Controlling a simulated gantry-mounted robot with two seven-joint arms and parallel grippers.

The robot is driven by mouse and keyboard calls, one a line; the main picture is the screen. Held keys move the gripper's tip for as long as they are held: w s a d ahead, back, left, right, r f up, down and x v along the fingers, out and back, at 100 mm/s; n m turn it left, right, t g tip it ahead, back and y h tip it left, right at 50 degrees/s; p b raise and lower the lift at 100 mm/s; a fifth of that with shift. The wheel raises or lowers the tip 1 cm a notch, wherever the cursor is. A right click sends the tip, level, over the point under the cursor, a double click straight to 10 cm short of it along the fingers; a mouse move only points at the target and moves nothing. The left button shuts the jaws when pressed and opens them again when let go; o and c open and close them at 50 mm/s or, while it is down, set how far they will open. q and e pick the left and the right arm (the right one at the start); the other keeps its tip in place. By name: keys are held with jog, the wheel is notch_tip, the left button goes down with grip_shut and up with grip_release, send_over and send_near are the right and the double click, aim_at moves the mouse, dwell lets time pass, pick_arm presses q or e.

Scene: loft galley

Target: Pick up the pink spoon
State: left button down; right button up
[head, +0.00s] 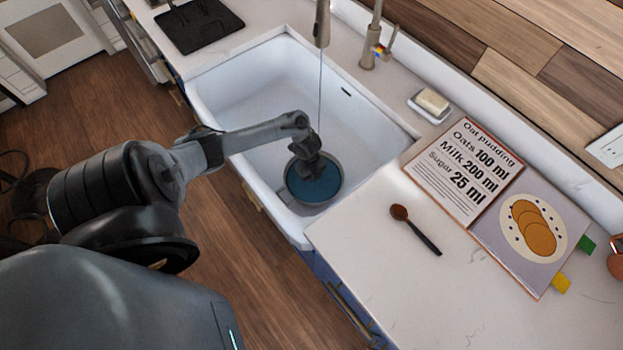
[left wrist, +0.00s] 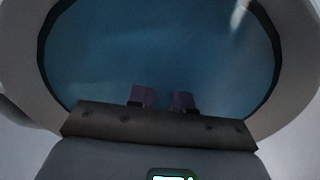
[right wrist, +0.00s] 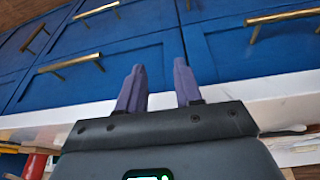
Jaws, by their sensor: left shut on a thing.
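No pink spoon can be made out in any view. A round grey pot (head: 289,187) with opaque blue water (head: 318,188) stands in the white sink. My left gripper (head: 316,176) reaches down into the pot. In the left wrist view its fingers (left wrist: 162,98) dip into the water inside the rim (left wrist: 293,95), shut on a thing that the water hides. A spoon with a reddish-brown bowl (head: 399,212) and a black handle lies on the counter, right of the sink. My right gripper (right wrist: 158,86) is open and empty in front of blue drawers.
The sink (head: 232,98) surrounds the pot, and a thin stream falls from the tap (head: 322,25). A soap dish (head: 430,108), a recipe board (head: 462,165) and a picture board (head: 530,230) are on the counter.

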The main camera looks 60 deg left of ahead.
dwell(0.3)
pick_arm(q)
notch_tip(320, 180, up, 15)
jog(key=p, duration=0.7)
jog(key=shift+f+p, duration=0.15)
jog(key=shift+p, duration=0.25)
dwell(0.4)
